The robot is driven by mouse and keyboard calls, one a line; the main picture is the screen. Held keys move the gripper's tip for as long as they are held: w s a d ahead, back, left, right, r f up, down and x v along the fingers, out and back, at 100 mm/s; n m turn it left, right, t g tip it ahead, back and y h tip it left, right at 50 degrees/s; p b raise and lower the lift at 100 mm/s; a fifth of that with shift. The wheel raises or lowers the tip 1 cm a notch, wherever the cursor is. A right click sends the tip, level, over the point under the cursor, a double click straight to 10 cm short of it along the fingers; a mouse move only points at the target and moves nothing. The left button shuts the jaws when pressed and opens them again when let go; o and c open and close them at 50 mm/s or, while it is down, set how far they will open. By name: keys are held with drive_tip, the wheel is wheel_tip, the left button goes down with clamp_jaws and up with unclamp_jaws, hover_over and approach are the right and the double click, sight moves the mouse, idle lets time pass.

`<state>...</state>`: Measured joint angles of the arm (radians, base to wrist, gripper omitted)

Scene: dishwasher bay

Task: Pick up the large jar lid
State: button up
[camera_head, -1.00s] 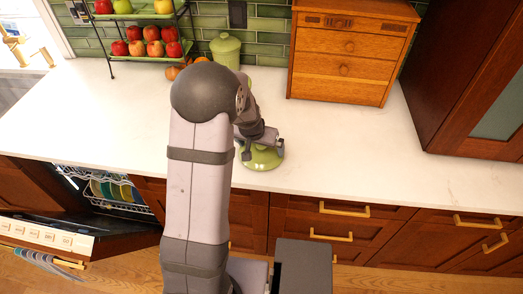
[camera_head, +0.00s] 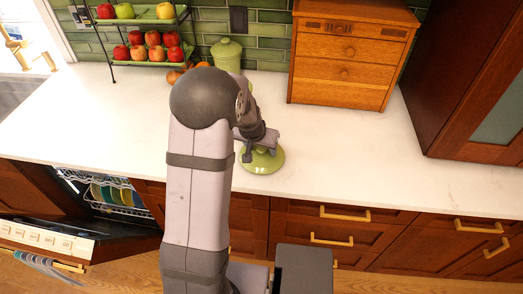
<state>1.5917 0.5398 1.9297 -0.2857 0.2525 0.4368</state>
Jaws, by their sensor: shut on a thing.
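The large jar lid (camera_head: 264,162) is a round green lid near the front edge of the white counter. My gripper (camera_head: 259,151) is above its middle, with its fingers down at the lid's top. The gripper is shut on the lid, most likely at its knob, which the fingers hide. The lid looks level; I cannot tell whether it touches the counter. My arm covers part of the counter to its left.
A green lidded canister (camera_head: 228,54) stands at the back by the tiled wall. A wooden drawer chest (camera_head: 345,55) is right of it. A two-tier fruit stand (camera_head: 150,62) is at back left. The dishwasher (camera_head: 75,235) is open at lower left.

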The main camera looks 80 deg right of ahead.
sight(260, 150)
drive_tip(key=shift+a+f, duration=0.1)
drive_tip(key=shift+a, duration=0.3)
clamp_jaws()
drive_tip(key=r, duration=0.2)
drive_tip(key=r+b, duration=0.1)
drive_tip(key=r, duration=0.2)
drive_tip(key=r+b, duration=0.1)
drive_tip(key=r, duration=0.2)
drive_tip(key=shift+d+r, duration=0.25)
drive_tip(key=shift+d, duration=0.1)
drive_tip(key=shift+r, duration=0.35)
drive_tip(key=w+a+r+p, duration=0.2)
drive_tip(key=w+r+p, duration=0.7)
drive_tip(key=w+r, duration=0.45)
drive_tip(key=d+r+p, duration=0.3)
drive_tip(key=d+p, duration=0.3)
drive_tip(key=d, duration=1)
drive_tip(key=shift+s, duration=0.2)
